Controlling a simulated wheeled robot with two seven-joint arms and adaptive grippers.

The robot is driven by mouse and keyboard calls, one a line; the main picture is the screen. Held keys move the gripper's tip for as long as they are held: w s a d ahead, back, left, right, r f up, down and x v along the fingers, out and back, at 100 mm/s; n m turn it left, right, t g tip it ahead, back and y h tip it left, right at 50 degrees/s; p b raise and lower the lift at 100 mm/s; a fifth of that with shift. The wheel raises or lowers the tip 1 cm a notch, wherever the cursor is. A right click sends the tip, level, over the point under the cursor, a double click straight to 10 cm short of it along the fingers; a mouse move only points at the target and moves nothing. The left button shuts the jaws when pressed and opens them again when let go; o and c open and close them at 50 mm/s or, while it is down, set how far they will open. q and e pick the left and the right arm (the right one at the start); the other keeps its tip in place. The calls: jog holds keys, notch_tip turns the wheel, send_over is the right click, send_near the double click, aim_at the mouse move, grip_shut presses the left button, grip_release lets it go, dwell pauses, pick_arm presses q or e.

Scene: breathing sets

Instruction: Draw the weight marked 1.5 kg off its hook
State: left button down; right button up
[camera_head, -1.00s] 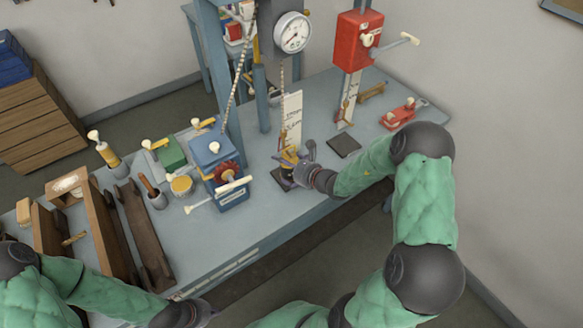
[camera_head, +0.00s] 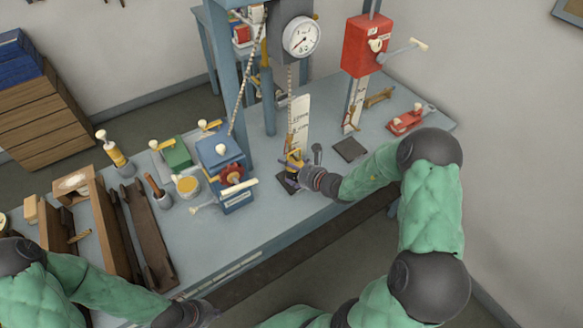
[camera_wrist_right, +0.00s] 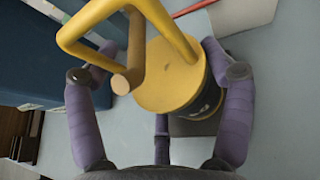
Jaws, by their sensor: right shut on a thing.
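The weight (camera_head: 292,160) has a yellow top and a dark lower body, and hangs below the chain in front of a white scale board (camera_head: 300,118). In the right wrist view, the weight (camera_wrist_right: 168,82) shows its round yellow top and dark band; the marking on it is too small to read. A yellow bent hook (camera_wrist_right: 105,25) rises over it beside a tan rod end. My right gripper (camera_head: 308,168) is shut on this weight, with purple fingers on both sides in the wrist view (camera_wrist_right: 160,62). My left gripper (camera_head: 200,312) is low at the front edge, its fingers unclear.
A blue winch box (camera_head: 222,165) with a red wheel and crank stands left of the weight. A red crank box (camera_head: 364,45) and a second scale board are at the right. A dial gauge (camera_head: 301,36) hangs above. Wooden troughs (camera_head: 110,225) fill the table's left.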

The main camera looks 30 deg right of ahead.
aim_at(293, 176)
jog(key=shift+d+r, duration=0.15)
jog(key=shift+r, duration=0.15)
jog(key=shift+s+d+p, duration=0.15)
jog(key=shift+s+p, duration=0.15)
jog(key=shift+s, duration=1.5)
jog(key=shift+s+d+p, duration=0.1)
jog(key=shift+s+p, duration=0.15)
jog(key=shift+s, duration=1.5)
jog(key=shift+s, duration=0.1)
jog(key=shift+s+r, duration=0.1)
jog(key=shift+s+d+r+p, duration=0.1)
jog(key=shift+s+r+p, duration=1.3)
jog(key=shift+p, duration=0.05)
